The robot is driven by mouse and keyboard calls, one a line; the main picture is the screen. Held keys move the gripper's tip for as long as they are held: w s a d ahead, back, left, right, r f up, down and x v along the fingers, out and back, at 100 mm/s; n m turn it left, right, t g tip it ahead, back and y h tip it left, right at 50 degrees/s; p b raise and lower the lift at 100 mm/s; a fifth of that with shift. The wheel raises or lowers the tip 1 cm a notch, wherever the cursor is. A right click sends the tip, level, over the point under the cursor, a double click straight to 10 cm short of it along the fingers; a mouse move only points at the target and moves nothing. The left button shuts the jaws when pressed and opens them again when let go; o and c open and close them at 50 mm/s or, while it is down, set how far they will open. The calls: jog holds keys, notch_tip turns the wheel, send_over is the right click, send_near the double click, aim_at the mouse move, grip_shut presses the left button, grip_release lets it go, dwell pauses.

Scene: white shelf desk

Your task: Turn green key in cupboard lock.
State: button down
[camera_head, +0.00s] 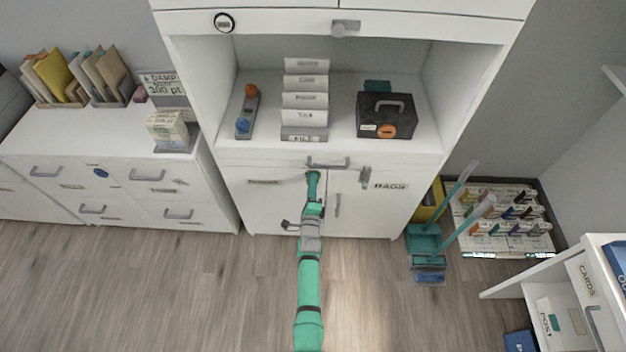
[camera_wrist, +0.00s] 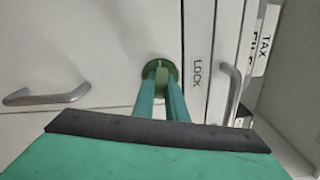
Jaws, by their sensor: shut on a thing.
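The green key (camera_wrist: 160,69) shows in the wrist view as a round green piece at the white cupboard front, beside a "LOCK" label (camera_wrist: 198,72). My gripper (camera_wrist: 162,86) has its two green fingers shut on the key, one finger on each side. The lock behind the key is hidden. In the head view, my gripper (camera_head: 313,180) reaches the upper part of the cupboard (camera_head: 265,208), below its middle drawer. The fingers and arm hide most of the key there, and the key's turn angle cannot be told.
A bar handle (camera_wrist: 48,95) sits left of the key in the wrist view, and another handle (camera_wrist: 229,95) sits right. Above the cupboard, a shelf holds a file stack (camera_head: 304,116) and a black case (camera_head: 385,118). Brushes and dustpans (camera_head: 428,250) stand at right. The floor in front is clear.

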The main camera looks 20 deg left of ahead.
jog(key=shift+f+m, duration=0.1)
jog(key=shift+m, duration=0.2)
jog(key=shift+m, duration=1.4)
jog(key=shift+m, duration=1.5)
jog(key=shift+w, duration=0.1)
jog(key=shift+m, duration=1.5)
